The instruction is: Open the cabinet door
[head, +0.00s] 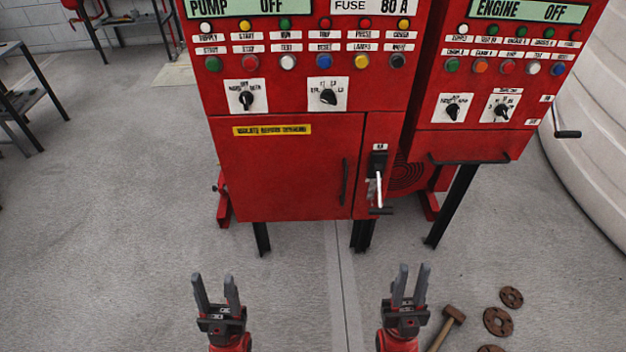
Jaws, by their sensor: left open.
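My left gripper (216,292) points up the picture at lower left, open and empty, apart from the door. My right gripper (409,287) is at lower right, its fingers apart with nothing between them, also clear of the cabinet.
A second red cabinet (480,110) on black legs stands at right, with a black bar along its lower edge. A hammer (447,326) and rusty flanges (498,321) lie on the floor at lower right. A large white tank (598,120) is at far right.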

